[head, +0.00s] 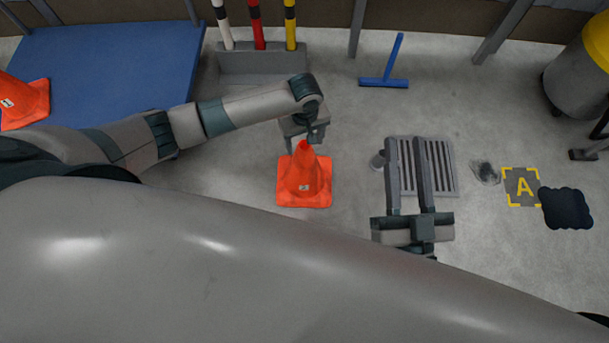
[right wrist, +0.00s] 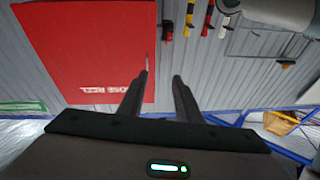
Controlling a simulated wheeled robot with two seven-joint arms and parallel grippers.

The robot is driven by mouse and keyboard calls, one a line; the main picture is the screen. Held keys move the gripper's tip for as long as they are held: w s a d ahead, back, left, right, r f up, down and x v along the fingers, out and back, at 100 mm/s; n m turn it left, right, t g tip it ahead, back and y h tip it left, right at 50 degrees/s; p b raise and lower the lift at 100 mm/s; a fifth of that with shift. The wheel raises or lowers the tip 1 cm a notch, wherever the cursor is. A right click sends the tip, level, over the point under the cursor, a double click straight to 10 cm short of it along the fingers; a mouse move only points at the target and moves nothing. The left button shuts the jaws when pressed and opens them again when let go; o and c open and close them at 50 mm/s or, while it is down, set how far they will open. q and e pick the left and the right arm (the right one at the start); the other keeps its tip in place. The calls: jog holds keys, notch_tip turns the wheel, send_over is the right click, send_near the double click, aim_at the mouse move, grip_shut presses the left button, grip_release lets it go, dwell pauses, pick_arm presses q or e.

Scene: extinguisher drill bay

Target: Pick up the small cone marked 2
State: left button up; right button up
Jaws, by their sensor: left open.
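A small orange cone (head: 304,184) stands upright on the floor near the middle of the head view. It has a white label low on its near side; the mark is too small to read surely. My left gripper (head: 311,138) is open, pointing down at the cone's tip. The fingers partly cover each other, so I cannot tell whether they touch the tip. A second orange cone (head: 22,104), also labelled, is at the left edge. My right gripper (head: 405,140) is open and empty, to the right of the middle cone; its spread fingers show in the right wrist view (right wrist: 161,76).
A floor grate (head: 441,165) lies under my right fingers. A blue mat (head: 100,75) is at the left, a rack with striped poles (head: 262,62) behind. A blue squeegee (head: 385,80), a dark pad (head: 566,208) and a yellow-topped bin (head: 580,80) are to the right.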

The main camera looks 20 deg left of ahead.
aim_at(304, 165)
pick_arm(q)
notch_tip(304, 165, down, 2)
jog(key=shift+f+b, duration=0.25)
jog(key=shift+b, duration=0.15)
pick_arm(e)
jog(key=s+r+t, duration=0.1)
jog(key=s+r+t+y, duration=0.1)
jog(key=r, duration=0.1)
jog(key=shift+r, duration=0.2)
pick_arm(q)
jog(key=shift+c, duration=0.6)
jog(key=c, duration=1.5)
pick_arm(e)
jog(key=shift+w, duration=0.1)
